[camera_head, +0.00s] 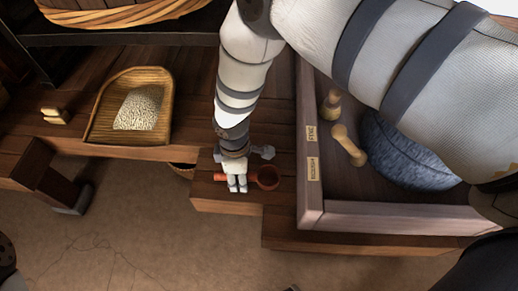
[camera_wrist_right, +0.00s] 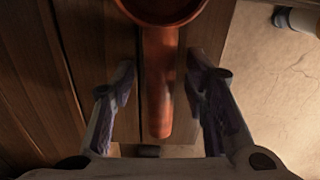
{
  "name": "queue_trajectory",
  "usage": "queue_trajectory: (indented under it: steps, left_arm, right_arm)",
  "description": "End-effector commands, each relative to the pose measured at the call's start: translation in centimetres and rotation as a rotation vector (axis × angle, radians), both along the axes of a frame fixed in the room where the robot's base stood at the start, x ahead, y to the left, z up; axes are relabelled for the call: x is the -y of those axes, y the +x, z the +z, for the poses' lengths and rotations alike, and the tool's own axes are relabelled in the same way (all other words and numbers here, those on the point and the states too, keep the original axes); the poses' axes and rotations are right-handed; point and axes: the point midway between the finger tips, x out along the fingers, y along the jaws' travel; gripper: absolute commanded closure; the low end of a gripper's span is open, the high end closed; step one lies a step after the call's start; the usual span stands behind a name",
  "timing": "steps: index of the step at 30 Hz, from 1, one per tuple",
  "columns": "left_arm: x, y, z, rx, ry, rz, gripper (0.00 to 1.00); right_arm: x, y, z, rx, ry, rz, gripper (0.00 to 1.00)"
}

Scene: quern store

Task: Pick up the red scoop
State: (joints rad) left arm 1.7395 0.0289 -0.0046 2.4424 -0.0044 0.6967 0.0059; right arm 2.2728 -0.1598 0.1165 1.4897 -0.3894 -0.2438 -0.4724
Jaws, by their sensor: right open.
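The red scoop (camera_head: 268,178) lies on the wooden bench near its front edge in the head view, its round bowl to the right of my right gripper (camera_head: 237,186). Its handle runs left under the fingers, which partly hide it. In the right wrist view the scoop's handle (camera_wrist_right: 158,85) points down the picture between the two open fingers of my right gripper (camera_wrist_right: 160,95), with a gap on each side. The bowl is at the top edge, partly cut off. My left gripper is not in view.
A wooden tray (camera_head: 135,78) of grain sits at the left. A raised-edge box (camera_head: 375,218) stands close on the right, holding two wooden pestles (camera_head: 348,146) and a dark stone (camera_head: 405,155). The bench's front edge (camera_head: 228,208) is just below the scoop.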

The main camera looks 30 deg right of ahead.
Motion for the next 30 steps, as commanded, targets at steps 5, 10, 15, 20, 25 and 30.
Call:
queue_trajectory:
  steps: [5,10,15,20,25,30]
  left_arm:
    - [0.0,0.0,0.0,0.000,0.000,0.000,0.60]
    - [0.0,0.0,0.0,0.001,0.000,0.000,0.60]
    - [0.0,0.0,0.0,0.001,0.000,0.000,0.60]
    - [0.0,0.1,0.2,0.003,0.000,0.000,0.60]
    - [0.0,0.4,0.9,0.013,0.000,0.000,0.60]
    - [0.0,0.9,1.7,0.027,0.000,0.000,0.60]
  right_arm:
    - [0.0,0.0,0.1,0.000,0.000,0.000,0.83]
    - [0.0,0.0,0.1,0.000,0.000,0.000,1.00]
    - [0.0,0.0,0.1,0.000,0.000,0.000,1.00]
    - [0.0,0.0,0.8,0.001,-0.001,0.000,1.00]
    - [-0.4,0.0,4.1,0.004,0.000,0.003,1.00]
    - [-4.2,-0.9,8.8,0.008,-0.001,0.007,1.00]
